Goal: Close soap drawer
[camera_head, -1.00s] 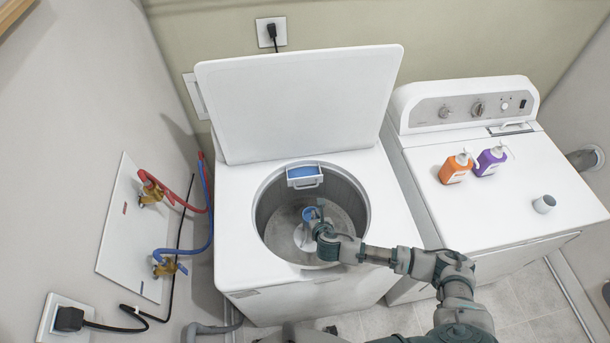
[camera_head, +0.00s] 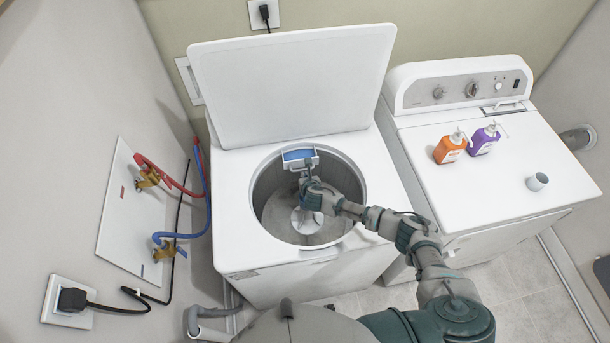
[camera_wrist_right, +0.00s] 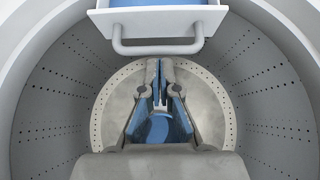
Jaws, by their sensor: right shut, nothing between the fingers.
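The soap drawer (camera_head: 298,156) is a small white tray with a blue inside. It sticks out over the back rim of the open washer tub (camera_head: 262,192). In the right wrist view the drawer (camera_wrist_right: 158,42) is at the top, with its U-shaped handle hanging toward the tub. My right gripper (camera_head: 308,172) is inside the tub opening, just in front of the drawer and close to its handle. In the right wrist view the gripper (camera_wrist_right: 160,75) is shut and empty, below the handle; I cannot tell whether it touches. My left gripper is not in view.
The washer lid (camera_head: 295,85) stands open behind the tub. The agitator (camera_head: 305,222) is in the tub's middle. On the dryer (camera_head: 530,195) at right stand an orange bottle (camera_head: 449,149), a purple bottle (camera_head: 484,141) and a grey cup (camera_head: 537,182).

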